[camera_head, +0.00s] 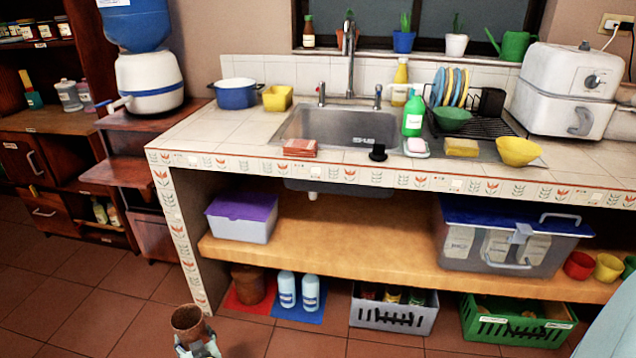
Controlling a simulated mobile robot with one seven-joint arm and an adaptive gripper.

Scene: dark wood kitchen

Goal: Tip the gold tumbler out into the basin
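A brownish-gold tumbler (188,323) is at the bottom left, upright or nearly so, with its open rim up. My gripper (197,347) is at the tumbler's lower part and appears shut on it, in front of the floor and left of the counter's end. The fingers are only partly in view, and the tumbler's contents are too small to make out. The basin (345,130) is a steel sink set in the tiled counter, up and to the right of the gripper. A tall faucet (349,55) stands behind it.
A sponge cloth stack (299,148), black stopper (377,152), green bottle (413,115) and soap dish (416,148) stand around the basin. A blue pot (236,95) and yellow container (277,98) are left of it. The counter's left top (205,130) is clear.

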